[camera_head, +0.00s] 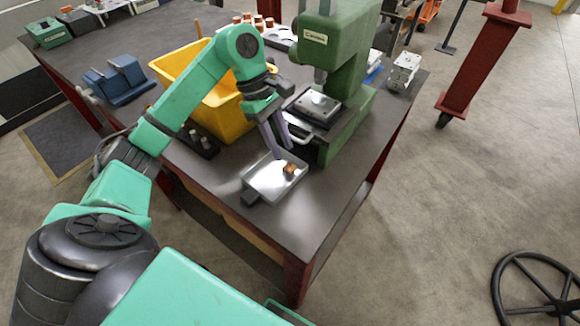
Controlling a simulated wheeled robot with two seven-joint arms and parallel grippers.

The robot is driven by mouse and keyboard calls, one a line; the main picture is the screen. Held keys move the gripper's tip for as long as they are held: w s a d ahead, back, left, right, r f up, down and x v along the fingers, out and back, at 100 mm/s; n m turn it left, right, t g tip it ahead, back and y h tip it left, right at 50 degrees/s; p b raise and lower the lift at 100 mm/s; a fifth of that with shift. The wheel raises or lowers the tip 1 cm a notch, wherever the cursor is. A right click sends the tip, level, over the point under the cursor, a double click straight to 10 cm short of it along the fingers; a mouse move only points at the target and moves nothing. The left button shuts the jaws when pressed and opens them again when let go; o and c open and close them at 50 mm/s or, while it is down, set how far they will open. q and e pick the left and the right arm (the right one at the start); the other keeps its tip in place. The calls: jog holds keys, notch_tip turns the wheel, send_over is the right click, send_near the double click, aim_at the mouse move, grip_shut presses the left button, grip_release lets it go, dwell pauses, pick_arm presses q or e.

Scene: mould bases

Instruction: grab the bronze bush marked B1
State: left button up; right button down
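A small bronze bush (290,169) sits in a shallow metal tray (262,187) near the front of the table. Its marking is too small to read, so I cannot tell whether it is B1. My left gripper (284,153) points down over the tray with its two fingers apart and nothing seen between them. Its fingertips appear just behind and above the bush, not around it. Several more copper-coloured pieces (258,21) stand at the back of the table, their marks unreadable. My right gripper is not in view.
A green press (340,55) stands close to the right of my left gripper. A yellow bin (222,119) is to its left, with a dark block holding small pieces (198,141) in front. A blue fixture (118,80) is farther left. The table (313,207) is bare right of the tray.

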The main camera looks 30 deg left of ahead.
aim_at(289, 166)
pick_arm(q)
jog(key=p+x, duration=0.1)
jog(key=x, duration=0.3)
jog(key=shift+s+d+f+p, duration=0.1)
jog(key=shift+s+p, duration=0.15)
jog(key=shift+p, duration=0.15)
jog(key=shift+d+f, duration=0.1)
jog(key=shift+f, duration=0.25)
grip_shut()
jog(key=shift+w+r, duration=0.1)
